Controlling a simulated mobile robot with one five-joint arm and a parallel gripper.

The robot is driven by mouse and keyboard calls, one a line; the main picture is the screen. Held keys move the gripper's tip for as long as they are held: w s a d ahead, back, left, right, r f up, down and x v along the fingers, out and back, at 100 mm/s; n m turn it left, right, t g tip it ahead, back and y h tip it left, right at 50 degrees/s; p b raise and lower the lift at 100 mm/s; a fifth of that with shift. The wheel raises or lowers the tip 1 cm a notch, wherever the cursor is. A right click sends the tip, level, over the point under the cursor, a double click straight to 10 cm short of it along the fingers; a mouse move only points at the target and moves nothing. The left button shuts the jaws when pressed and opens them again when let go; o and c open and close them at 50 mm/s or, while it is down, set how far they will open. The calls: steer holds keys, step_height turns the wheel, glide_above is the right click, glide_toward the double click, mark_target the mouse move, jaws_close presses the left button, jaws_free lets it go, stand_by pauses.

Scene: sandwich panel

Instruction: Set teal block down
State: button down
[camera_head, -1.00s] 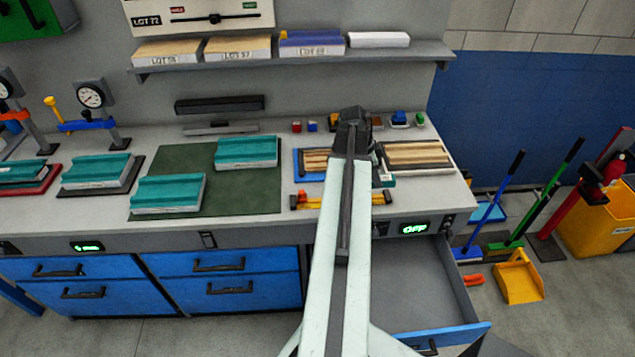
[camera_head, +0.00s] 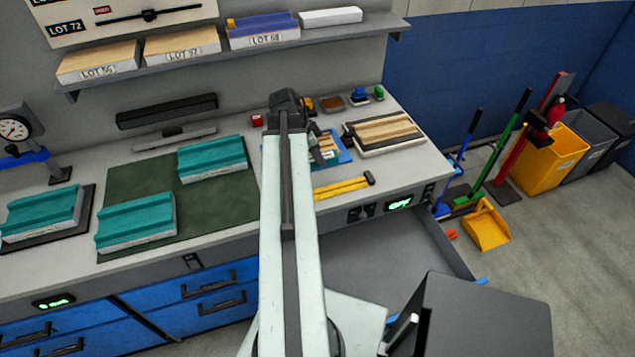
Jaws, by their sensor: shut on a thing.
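My gripper (camera_head: 317,152) is at the end of my arm, partly hidden behind the arm link, over the blue tray (camera_head: 345,157). It is shut on a small block with teal and white faces, the teal block (camera_head: 329,154). The block is small and partly covered by the fingers. It shows in front of the tray's pale wooden strips. I cannot tell whether it touches the tray or hangs above it.
Large teal panels (camera_head: 212,157) lie on the dark green mat (camera_head: 150,180) to the left. A framed wooden panel (camera_head: 384,129) lies right of the tray, a yellow tool (camera_head: 343,187) in front. A grey drawer (camera_head: 365,260) stands open below the bench.

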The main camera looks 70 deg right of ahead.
steer(key=shift+f, duration=0.1)
steer(key=b, duration=0.7)
glide_above(321, 184)
steer(key=w, duration=0.1)
steer(key=f, duration=0.6)
steer(key=shift+w+a+f, duration=0.1)
steer(key=shift+a+f, duration=0.15)
steer(key=shift+f, duration=0.05)
steer(key=shift+r, duration=0.15)
step_height(321, 184, down, 4)
steer(key=b, duration=0.3)
steer(key=shift+b, duration=0.3)
steer(key=shift+r, duration=0.25)
steer(key=shift+a+f, duration=0.1)
steer(key=shift+f, duration=0.25)
steer(key=c, duration=1.1)
jaws_free()
steer(key=shift+a+r, duration=0.1)
steer(key=shift+o, duration=0.9)
